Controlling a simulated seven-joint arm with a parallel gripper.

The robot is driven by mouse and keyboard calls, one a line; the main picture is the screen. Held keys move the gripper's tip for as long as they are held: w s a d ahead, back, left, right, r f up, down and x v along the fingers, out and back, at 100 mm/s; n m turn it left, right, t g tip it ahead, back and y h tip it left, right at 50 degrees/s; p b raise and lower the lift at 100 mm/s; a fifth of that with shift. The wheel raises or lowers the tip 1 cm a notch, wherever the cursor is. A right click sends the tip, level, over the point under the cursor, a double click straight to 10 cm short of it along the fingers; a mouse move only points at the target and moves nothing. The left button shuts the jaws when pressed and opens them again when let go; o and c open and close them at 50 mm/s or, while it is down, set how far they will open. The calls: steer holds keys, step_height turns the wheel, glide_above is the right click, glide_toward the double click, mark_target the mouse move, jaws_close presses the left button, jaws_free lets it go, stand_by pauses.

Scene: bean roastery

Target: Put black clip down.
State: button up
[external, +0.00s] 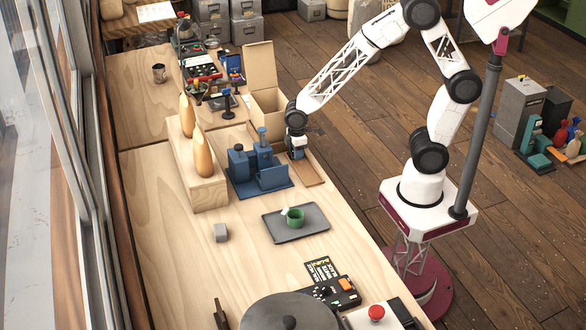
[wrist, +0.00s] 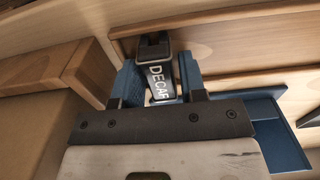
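The black clip (wrist: 154,45) shows in the wrist view at the upper middle, with a grey label reading DECAF (wrist: 160,82) below it. My gripper (wrist: 160,64) has a blue finger on each side of the clip and label. The fingers are partly apart and appear closed on it, though the contact faces are hidden. In the external view my gripper (external: 297,153) is low at the right edge of the table, close to the blue stand, and the clip is too small to tell there.
The blue stand (external: 273,177) with upright blocks is just left of my gripper. A cardboard box (external: 268,104) is behind it, and a wooden board (external: 308,174) is in front. The table's left front is mostly clear.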

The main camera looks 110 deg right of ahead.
jaws_close()
steer(key=shift+r, duration=0.1)
stand_by(0.3)
steer(key=shift+r, duration=0.45)
steer(key=r, duration=0.2)
steer(key=shift+s+a+r, duration=0.1)
steer(key=shift+s+r, duration=0.1)
steer(key=shift+r, duration=0.1)
steer(key=s+a, duration=0.3)
steer(key=s, duration=0.4)
steer(key=s+a+r, duration=0.1)
steer(key=s+a, duration=0.2)
steer(key=s, duration=0.4)
steer(key=shift+a+r, duration=0.15)
steer(key=shift+s, duration=0.1)
